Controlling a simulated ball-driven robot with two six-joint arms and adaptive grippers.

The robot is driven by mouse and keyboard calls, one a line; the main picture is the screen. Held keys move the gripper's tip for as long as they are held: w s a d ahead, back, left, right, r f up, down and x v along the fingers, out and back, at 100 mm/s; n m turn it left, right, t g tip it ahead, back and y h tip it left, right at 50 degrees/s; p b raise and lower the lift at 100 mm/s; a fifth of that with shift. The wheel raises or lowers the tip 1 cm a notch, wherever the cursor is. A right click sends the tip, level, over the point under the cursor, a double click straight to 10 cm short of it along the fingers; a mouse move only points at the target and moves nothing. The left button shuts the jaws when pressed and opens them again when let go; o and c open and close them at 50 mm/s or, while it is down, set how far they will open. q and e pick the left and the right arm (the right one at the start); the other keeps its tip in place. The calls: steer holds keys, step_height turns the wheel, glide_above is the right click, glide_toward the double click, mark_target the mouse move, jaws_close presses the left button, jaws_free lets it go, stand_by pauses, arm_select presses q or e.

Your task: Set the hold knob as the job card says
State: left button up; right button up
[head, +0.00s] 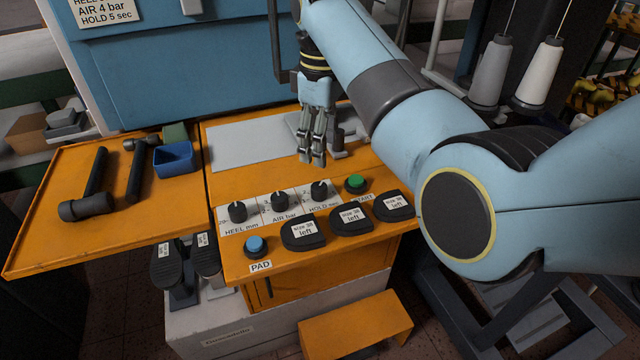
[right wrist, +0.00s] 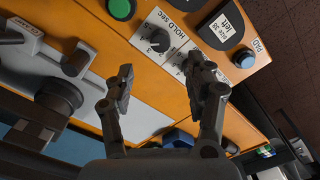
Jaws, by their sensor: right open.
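The hold knob (head: 319,190) is a black dial, rightmost of three on the white label strip of the orange console. It also shows in the right wrist view (right wrist: 160,40) beside the "HOLD sec" lettering. Its exact setting is too small to read. The job card (head: 105,12) at the top left reads "AIR 4 bar" and "HOLD 5 sec"; its top line is cut off. My right gripper (head: 312,160) points down above the console, behind the knob in the head view. It is open and empty in the right wrist view (right wrist: 160,70), apart from the knob. My left gripper is out of view.
The air knob (head: 279,201) and heel knob (head: 237,211) stand left of the hold knob. A green button (head: 356,182) is close on its right. Black pads (head: 303,233) and a blue button (head: 256,244) line the front. Hammers and a blue bin (head: 174,158) lie left.

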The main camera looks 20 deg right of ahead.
mark_target(320, 187)
step_height(320, 187, down, 11)
steer(key=shift+r+b, duration=0.2)
steer(key=shift+b, duration=0.3)
steer(key=shift+a, duration=0.1)
